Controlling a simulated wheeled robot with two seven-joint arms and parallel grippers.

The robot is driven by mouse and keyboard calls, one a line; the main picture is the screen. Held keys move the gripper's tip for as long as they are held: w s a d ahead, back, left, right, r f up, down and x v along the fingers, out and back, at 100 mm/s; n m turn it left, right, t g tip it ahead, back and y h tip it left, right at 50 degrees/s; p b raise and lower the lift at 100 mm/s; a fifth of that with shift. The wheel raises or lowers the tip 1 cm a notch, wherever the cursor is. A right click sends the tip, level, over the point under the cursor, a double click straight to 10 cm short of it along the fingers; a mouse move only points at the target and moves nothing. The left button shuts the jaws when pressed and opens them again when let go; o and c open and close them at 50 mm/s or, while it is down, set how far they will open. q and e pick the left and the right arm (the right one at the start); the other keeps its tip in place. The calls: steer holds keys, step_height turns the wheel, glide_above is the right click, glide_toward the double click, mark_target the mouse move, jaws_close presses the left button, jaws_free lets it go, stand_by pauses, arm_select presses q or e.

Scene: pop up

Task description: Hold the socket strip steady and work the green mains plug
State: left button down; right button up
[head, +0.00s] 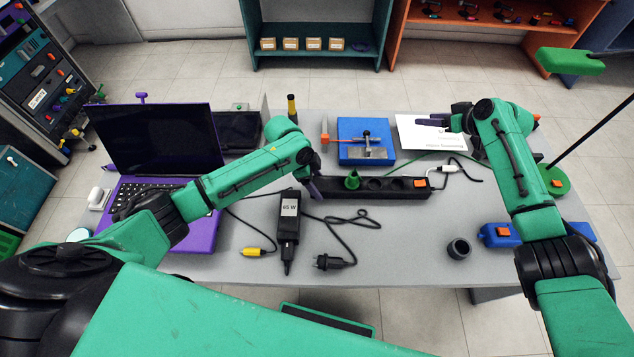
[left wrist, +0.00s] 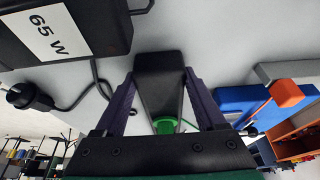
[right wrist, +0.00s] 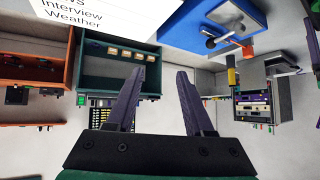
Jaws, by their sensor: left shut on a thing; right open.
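The black socket strip (head: 385,188) lies across the middle of the grey table. The green mains plug (head: 352,180) stands in it near its left end, with a green cable running off to the right. An orange switch (head: 420,183) is at the strip's right end. My left gripper (head: 314,187) is shut on the strip's left end; the left wrist view shows the strip (left wrist: 160,85) between its fingers, with the green plug (left wrist: 165,125) just beyond. My right gripper (right wrist: 160,90) is open and empty, raised over the paper sheet at the back right, away from the plug.
A 65 W power brick (head: 288,218) and a loose black plug (head: 330,262) lie in front of the strip. A purple laptop (head: 160,150) is at left, a blue vise base (head: 365,150) behind. A dark ring (head: 458,250) and blue tool (head: 500,234) are front right.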

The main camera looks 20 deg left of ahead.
steer(key=s+a+r+n+g, duration=0.1)
steer(key=s+a+n+g, duration=0.3)
steer(key=a, duration=0.6)
steer(key=n+g+h, duration=0.3)
steer(key=n+h, duration=0.1)
steer(key=h, duration=0.2)
glide_above(354, 175)
steer(key=shift+w+a+r, duration=0.25)
steer(key=shift+w+r, duration=0.1)
steer(key=shift+w, duration=0.05)
steer(key=shift+s+d+f+n+h, duration=0.1)
steer(key=shift+s+d+n+h, duration=0.05)
steer(key=shift+s+n+h, duration=0.3)
steer(key=shift+d+f, duration=0.1)
steer(key=shift+f, duration=0.2)
step_height(354, 175, down, 8)
steer(key=shift+w+f, duration=0.1)
steer(key=shift+f, duration=0.1)
